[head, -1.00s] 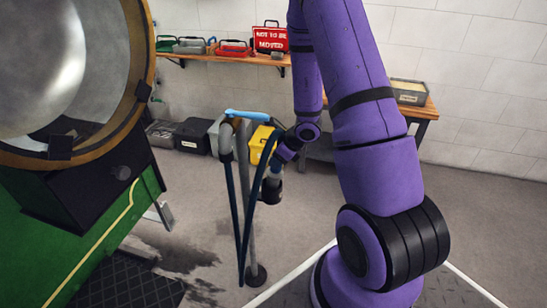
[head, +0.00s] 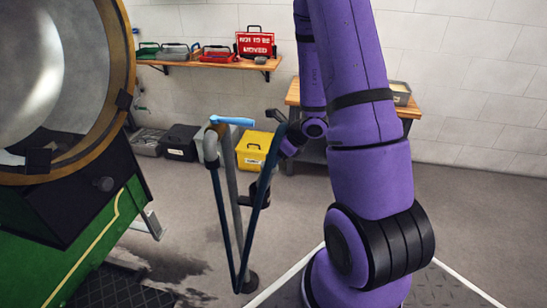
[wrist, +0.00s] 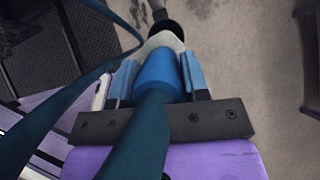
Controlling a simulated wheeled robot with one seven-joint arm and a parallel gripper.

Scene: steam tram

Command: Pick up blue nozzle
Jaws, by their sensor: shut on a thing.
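The blue nozzle (wrist: 158,70) shows in the wrist view, with a blue body and a pale grey front end pointing away from me. My gripper (wrist: 160,63) is shut on it, one light-blue finger on each side. A dark teal hose (wrist: 145,130) runs back from the nozzle across the gripper's dark bar. A black round holder (wrist: 168,29) shows beyond the nozzle's tip; I cannot tell whether they touch. In the head view the holder (head: 252,197) is on the stand, below my wrist, and the nozzle is not clearly visible.
A grey stand (head: 235,190) with a light-blue top handle (head: 233,121) stands close left of my wrist, hose loops hanging from it. A green machine (head: 60,260) fills the left. A yellow box (head: 252,150) is behind the stand, near a wooden bench (head: 292,95).

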